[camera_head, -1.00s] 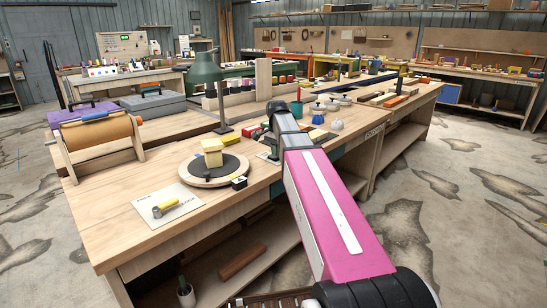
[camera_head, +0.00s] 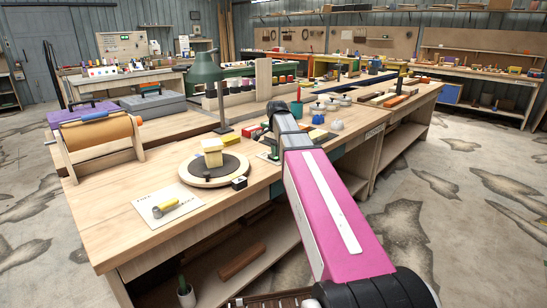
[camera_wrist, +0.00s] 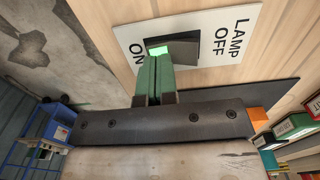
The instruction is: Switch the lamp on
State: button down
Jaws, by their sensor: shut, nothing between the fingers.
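The lamp with a green shade (camera_head: 203,68) stands on a dark post on the workbench in the head view. I cannot tell from its shade whether it is lit. In the wrist view, a white switch plate (camera_wrist: 213,27) is marked LAMP, OFF and ON. It carries a dark rocker switch (camera_wrist: 186,48). My gripper (camera_wrist: 159,54) has its green fingers together and empty, with the tips over the rocker's edge on the ON side. They look to be at or touching the rocker; contact is not clear. In the head view my arm partly hides this spot.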

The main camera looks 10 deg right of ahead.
jog(key=shift+r, duration=3.1)
